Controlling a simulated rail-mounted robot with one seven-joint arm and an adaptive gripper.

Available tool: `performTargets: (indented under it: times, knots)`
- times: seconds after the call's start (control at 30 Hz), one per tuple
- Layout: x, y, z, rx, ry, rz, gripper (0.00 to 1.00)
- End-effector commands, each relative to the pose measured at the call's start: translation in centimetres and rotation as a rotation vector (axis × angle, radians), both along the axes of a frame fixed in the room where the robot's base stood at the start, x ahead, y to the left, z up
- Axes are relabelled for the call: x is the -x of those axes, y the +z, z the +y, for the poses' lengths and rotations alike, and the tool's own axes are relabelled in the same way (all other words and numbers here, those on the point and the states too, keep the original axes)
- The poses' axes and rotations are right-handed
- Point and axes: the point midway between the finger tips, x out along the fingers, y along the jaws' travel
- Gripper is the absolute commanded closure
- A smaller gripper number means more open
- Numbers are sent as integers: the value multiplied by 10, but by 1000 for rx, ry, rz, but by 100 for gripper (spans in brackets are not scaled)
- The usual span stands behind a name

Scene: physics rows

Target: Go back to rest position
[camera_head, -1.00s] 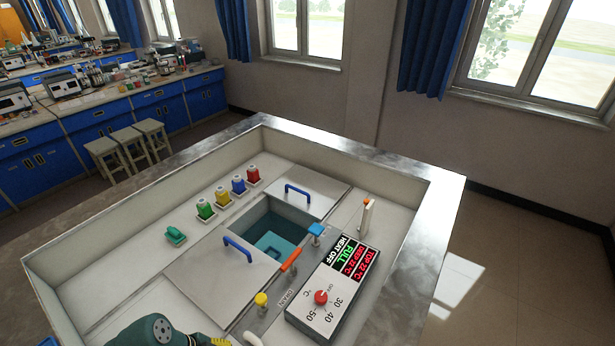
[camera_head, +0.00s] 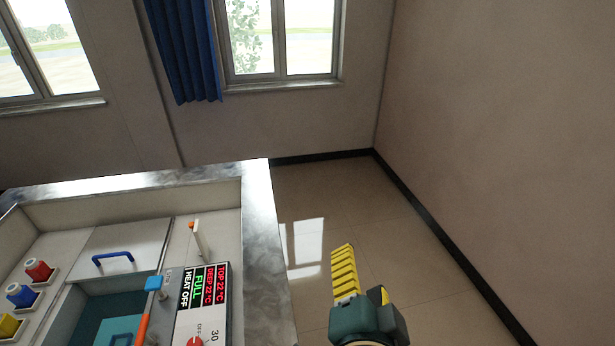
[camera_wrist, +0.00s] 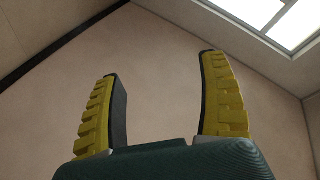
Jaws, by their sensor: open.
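My gripper (camera_head: 362,285) shows at the bottom of the head view, to the right of the bench and over the tiled floor. It has yellow ribbed fingers on a dark green body. In the wrist view my gripper (camera_wrist: 160,110) is open, its two fingers well apart with nothing between them. The gripper touches nothing that I can see.
The bench (camera_head: 262,230) with a metal rim is at left. It holds a control box (camera_head: 205,300) reading HEAT OFF, a teal-lined basin (camera_head: 95,310), a lid with a blue handle (camera_head: 112,257), and red (camera_head: 38,269), blue (camera_head: 20,294) and yellow (camera_head: 8,325) containers. Floor at right is clear.

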Motion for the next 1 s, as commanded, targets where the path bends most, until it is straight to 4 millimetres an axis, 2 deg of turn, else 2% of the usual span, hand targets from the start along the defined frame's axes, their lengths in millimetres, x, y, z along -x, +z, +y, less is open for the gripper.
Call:
performTargets:
  times: [0.03, 0.07, 0.1, 0.2, 0.3, 0.37, 0.4, 0.6, 0.7, 0.77, 1.0]
  knots:
    - [12, 36, -14, 101, 10, -112, 24]
    - [19, 55, -18, 174, 23, -176, 24]
    - [30, 82, -18, 275, 40, -261, 24]
    - [60, 135, -6, 547, 68, -450, 24]
    - [75, 166, 1, 811, 49, -552, 24]
    - [76, 171, 1, 967, 32, -550, 24]
    - [76, 207, 1, 947, 32, -553, 24]
    - [75, 278, 1, 933, 35, -548, 24]
    - [75, 304, 0, 928, 36, -548, 24]
    - [75, 312, 0, 926, 36, -547, 24]
    - [75, 311, 0, 924, 37, -546, 24]
